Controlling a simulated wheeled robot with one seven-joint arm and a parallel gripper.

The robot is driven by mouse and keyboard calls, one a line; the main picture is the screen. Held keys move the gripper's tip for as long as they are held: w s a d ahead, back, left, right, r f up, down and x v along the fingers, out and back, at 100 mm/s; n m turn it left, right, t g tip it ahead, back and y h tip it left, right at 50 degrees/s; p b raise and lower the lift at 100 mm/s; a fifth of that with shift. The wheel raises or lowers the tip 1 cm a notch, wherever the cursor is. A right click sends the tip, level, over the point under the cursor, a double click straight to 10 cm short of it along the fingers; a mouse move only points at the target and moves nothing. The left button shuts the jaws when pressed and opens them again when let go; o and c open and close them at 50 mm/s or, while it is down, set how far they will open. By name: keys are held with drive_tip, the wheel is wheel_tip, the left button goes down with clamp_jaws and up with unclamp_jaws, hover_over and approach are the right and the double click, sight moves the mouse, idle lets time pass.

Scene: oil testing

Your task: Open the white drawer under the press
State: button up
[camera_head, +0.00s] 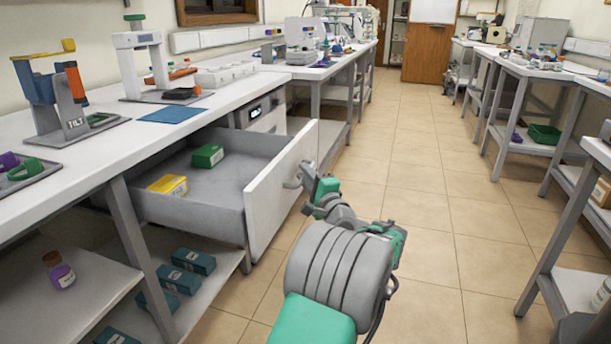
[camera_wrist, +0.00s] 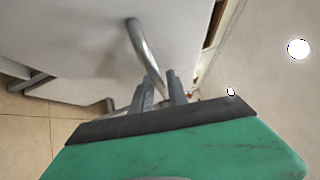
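The white drawer (camera_head: 283,185) under the left bench is pulled well out, with its grey interior showing. A green box (camera_head: 207,156) and a yellow box (camera_head: 168,185) lie inside it. A white frame-like device (camera_head: 140,60), which may be the press, stands on the bench above. My gripper (camera_head: 305,175) is at the front of the drawer, at its metal handle (camera_head: 292,184). In the wrist view, the handle (camera_wrist: 143,45) runs down between the two fingers of my gripper (camera_wrist: 160,92), which appear closed on it. The exact contact is partly hidden.
A blue-and-orange device (camera_head: 58,95) and a blue mat (camera_head: 171,114) are on the bench (camera_head: 150,135). Teal boxes (camera_head: 180,278) and a purple-labelled bottle (camera_head: 60,270) sit on the lower shelves. The tiled aisle (camera_head: 420,180) is clear; more tables (camera_head: 540,75) stand at right.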

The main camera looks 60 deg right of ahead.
drive_tip(key=p+v, duration=0.1)
drive_tip(key=v, duration=0.7)
drive_tip(key=shift+d, duration=0.1)
